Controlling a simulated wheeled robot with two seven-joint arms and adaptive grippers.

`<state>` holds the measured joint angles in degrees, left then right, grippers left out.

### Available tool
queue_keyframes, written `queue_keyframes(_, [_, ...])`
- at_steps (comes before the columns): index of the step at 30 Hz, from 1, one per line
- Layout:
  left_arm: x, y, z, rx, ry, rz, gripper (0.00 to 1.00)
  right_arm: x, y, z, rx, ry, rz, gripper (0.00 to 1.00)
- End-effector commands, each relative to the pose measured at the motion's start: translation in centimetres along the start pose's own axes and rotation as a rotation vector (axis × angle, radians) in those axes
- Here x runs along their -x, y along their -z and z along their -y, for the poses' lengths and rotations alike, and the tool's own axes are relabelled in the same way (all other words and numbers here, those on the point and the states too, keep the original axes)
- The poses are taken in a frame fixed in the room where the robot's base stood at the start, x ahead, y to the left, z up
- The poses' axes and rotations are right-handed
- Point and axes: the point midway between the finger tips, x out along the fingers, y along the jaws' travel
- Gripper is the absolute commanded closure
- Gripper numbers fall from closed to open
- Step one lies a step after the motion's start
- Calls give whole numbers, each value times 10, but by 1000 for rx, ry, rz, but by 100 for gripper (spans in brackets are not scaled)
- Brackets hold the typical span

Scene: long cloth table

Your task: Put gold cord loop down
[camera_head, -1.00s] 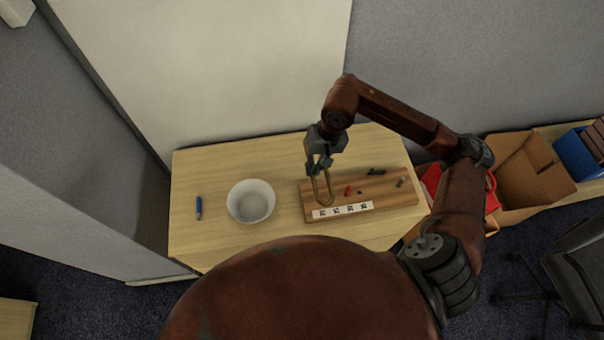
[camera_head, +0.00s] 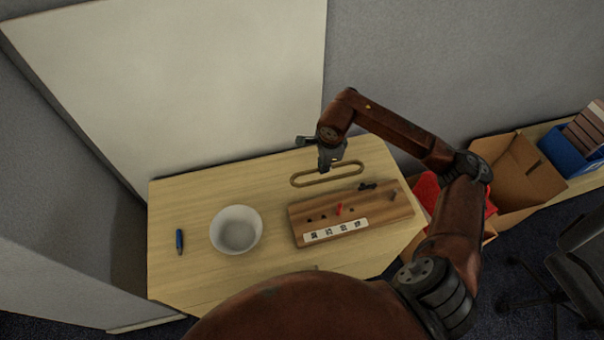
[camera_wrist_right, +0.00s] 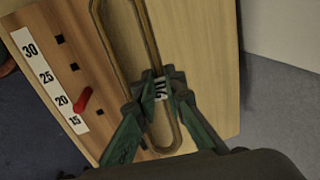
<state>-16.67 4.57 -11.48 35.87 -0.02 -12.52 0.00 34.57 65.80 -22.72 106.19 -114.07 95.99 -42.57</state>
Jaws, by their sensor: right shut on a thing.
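The gold cord loop (camera_head: 331,179) is a long narrow oval, lying level at the back of the table behind the wooden board. It also shows in the right wrist view (camera_wrist_right: 149,38), running out from between the fingers. My right gripper (camera_head: 326,166) is over the loop in the head view. In the right wrist view its green fingertips (camera_wrist_right: 158,82) are closed together on the loop, next to a small white label. Whether the loop rests on the table or hangs just above it, I cannot tell. My left gripper is not in view.
The wooden board (camera_head: 380,214) has a number strip, a red peg (camera_head: 339,209) and dark small parts. Cardboard boxes (camera_head: 535,180) are at the right. The table's back left is clear.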

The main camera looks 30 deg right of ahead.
Motion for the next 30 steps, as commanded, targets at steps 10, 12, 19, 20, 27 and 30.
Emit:
queue_keyframes(10, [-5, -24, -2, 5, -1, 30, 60, -63, 1, 61, -1, -6, 4, 100])
queue_keyframes(12, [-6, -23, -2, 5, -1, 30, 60, -76, 1, 69, 0, -4, 4, 100])
queue_keyframes(19, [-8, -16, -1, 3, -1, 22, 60, -94, 2, 80, 3, -1, 2, 100])
queue_keyframes(20, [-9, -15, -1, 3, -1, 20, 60, -96, 2, 81, 3, -1, 2, 100])
queue_keyframes(27, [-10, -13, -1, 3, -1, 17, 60, -124, 2, 79, 3, -4, 4, 100])
queue_keyframes(30, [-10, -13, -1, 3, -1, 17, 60, -131, 2, 78, 3, -1, 2, 100])
